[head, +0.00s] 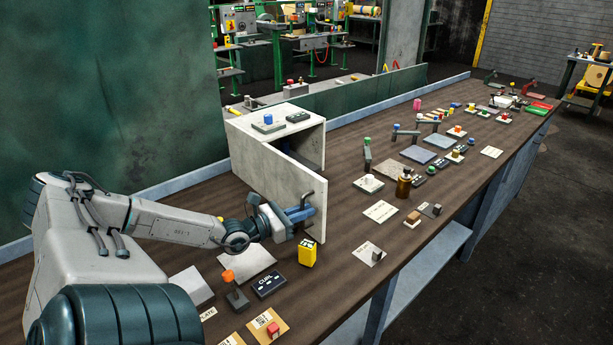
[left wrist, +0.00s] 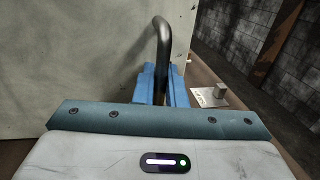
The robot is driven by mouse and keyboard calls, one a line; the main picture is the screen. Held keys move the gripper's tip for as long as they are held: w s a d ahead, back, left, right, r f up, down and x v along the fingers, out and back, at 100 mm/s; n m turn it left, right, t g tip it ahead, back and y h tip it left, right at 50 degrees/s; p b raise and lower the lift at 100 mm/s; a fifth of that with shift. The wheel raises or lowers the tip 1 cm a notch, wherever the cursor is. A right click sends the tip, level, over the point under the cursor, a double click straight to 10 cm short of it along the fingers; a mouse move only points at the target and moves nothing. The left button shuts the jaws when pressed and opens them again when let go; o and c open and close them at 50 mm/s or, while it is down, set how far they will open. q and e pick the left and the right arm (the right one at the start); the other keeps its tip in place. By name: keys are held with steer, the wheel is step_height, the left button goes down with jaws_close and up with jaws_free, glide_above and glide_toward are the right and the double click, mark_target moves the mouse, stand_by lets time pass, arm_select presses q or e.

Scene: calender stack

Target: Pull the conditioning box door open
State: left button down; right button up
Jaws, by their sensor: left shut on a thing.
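The conditioning box (head: 270,115) is a pale grey box on the workbench, in the middle left of the head view. Its door (head: 283,188) stands partly open, with a dark gap showing the inside behind it. My left gripper (head: 303,213) is at the door's outer face, near its free edge. Its blue fingers (left wrist: 161,84) are shut on the dark curved door handle (left wrist: 162,45), which also shows in the head view (head: 311,195). The fingers hide the handle's lower part. My right gripper is in neither view.
On the wooden bench (head: 345,235) a yellow block (head: 307,252) stands just below my left gripper. A brown bottle (head: 404,186) and a white card (head: 380,211) are to the right of the door. Several small items lie farther along the bench.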

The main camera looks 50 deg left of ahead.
arm_select(q)
steer(key=shift+s+a+r+m+h+p, duration=0.1)
steer(key=shift+s+a+m+h+p, duration=0.15)
steer(key=shift+s+h+p, duration=0.25)
steer(key=shift+s+a+r+m+h+p, duration=0.1)
steer(key=shift+s+m+h+p, duration=0.15)
steer(key=shift+s+m+h, duration=0.25)
steer(key=shift+g, duration=0.3)
steer(key=c, duration=1.9)
jaws_free()
steer(key=shift+s+f, duration=0.1)
steer(key=shift+s, duration=0.05)
